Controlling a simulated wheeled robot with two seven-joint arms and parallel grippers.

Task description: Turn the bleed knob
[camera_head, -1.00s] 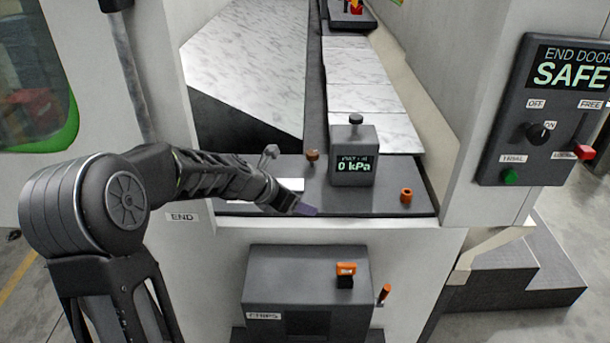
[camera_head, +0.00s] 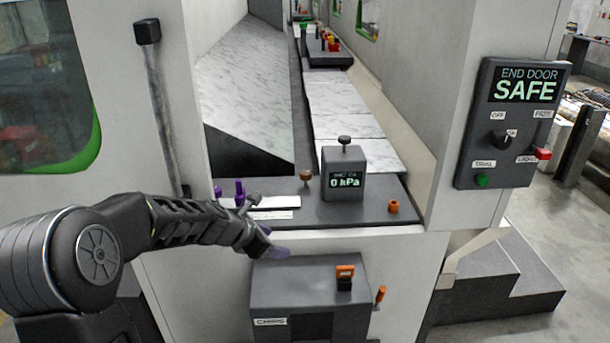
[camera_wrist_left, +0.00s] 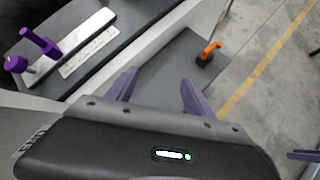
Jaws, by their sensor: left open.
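No knob is labelled bleed, so I cannot tell which it is. A grey gauge box (camera_head: 345,182) reading 0 kPa stands on the dark shelf (camera_head: 370,210), with a black knob (camera_head: 344,140) on top. A brown knob (camera_head: 306,176) stands to its left and an orange knob (camera_head: 393,207) to its right. My left gripper (camera_head: 278,250) is open and empty at the shelf's front edge, above the chips box, apart from these knobs. In the left wrist view its purple fingers (camera_wrist_left: 158,90) are spread. My right gripper is not recognisable in either view.
Purple posts (camera_head: 240,192) and a white strip (camera_head: 272,202) sit on the shelf's left part. The chips box (camera_head: 285,285) below bears an orange handle (camera_head: 345,272). The end door panel (camera_head: 510,130) reads SAFE. A purple shape (camera_wrist_left: 303,155) is cut off at the wrist view's edge.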

